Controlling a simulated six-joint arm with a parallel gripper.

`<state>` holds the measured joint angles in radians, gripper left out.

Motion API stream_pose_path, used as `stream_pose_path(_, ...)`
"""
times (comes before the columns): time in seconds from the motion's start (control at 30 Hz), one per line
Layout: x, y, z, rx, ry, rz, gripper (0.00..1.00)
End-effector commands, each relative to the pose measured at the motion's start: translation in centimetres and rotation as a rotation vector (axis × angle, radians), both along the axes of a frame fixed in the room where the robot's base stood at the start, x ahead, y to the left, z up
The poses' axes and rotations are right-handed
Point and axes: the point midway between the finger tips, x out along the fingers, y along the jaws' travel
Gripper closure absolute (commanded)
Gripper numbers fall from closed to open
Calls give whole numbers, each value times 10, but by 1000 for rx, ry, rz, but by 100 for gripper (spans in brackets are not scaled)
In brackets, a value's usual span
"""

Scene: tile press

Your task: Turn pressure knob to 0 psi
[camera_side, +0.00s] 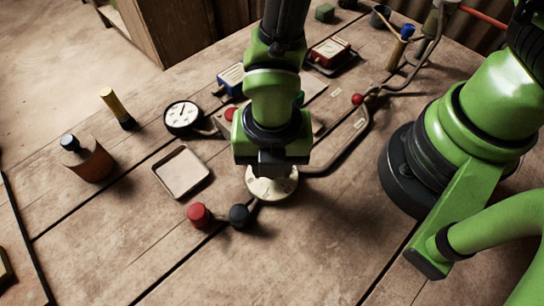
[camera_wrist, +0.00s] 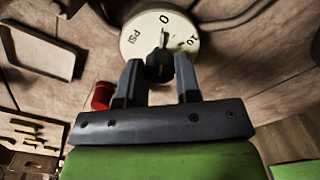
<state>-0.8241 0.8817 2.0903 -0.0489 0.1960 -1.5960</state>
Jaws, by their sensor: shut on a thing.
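The pressure knob has a round cream dial (camera_wrist: 135,40) marked PSI, 0 and 10 in the wrist view. Its black grip (camera_wrist: 158,66) stands between the fingers of my gripper (camera_wrist: 158,82), which is shut on it. A small pale mark above the black grip points up, close to the 0. In the side view the dial (camera_side: 268,192) shows below my gripper (camera_side: 273,166), which points down over it; the black grip is hidden there. A white-faced gauge (camera_side: 183,115) with a dark needle lies left of my arm.
An empty square tray (camera_side: 181,173) lies left. A brown bottle (camera_side: 87,158) and a yellow-black cylinder (camera_side: 116,108) stand farther left. A pipe (camera_side: 345,148) runs right. The front table is clear.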

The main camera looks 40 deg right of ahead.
Motion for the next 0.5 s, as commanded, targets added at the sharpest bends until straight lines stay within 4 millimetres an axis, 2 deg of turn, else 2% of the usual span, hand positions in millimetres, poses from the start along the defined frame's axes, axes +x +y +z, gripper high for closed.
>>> stream_pose_path(0.13,0,0,0,1,-1,3,93)
stream_pose_path(0.17,0,0,0,1,-1,3,62)
stream_pose_path(0.23,0,0,0,1,-1,3,46)
stream_pose_path(0.27,0,0,0,1,-1,3,44)
stream_pose_path(0.5,0,0,0,0,0,1,44)
